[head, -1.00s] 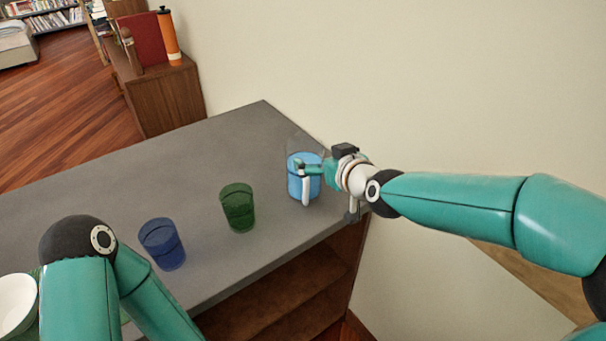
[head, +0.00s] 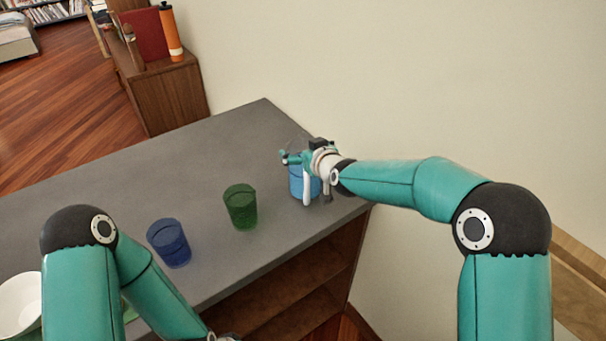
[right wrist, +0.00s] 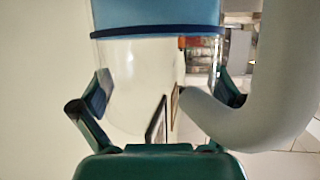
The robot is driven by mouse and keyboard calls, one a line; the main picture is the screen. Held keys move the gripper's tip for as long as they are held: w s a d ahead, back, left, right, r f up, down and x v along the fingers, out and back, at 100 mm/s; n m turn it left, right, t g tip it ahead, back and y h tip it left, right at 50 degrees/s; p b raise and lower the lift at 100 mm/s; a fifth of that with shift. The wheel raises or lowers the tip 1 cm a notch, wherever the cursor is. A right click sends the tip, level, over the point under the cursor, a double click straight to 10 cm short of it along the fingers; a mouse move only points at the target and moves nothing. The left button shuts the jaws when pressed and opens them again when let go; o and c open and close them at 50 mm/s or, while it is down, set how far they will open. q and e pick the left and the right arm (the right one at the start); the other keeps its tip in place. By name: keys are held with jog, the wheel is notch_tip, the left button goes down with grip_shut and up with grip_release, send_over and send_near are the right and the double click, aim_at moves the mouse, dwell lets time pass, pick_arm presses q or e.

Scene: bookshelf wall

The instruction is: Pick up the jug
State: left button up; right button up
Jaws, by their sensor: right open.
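The jug (head: 298,186) stands on the grey counter near its right end. It is clear, with light blue contents and a pale handle (head: 306,188). My right gripper (head: 291,158) is open at the upper part of the jug and hides some of it. In the right wrist view the jug's clear wall (right wrist: 140,75) lies between the two spread fingers, with a blue band across the top. The thick pale handle (right wrist: 270,95) curves down on the right, close to one finger. I cannot tell whether the fingers touch the jug.
A green glass (head: 240,206) and a dark blue glass (head: 169,242) stand on the grey counter (head: 200,165) left of the jug. A white bowl (head: 20,303) is at the lower left. The wall is close behind the counter. The counter's far left part is clear.

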jog(key=c, duration=1.2)
jog(key=shift+w+r, duration=0.1)
jog(key=shift+r, duration=0.1)
jog(key=shift+c, duration=1.3)
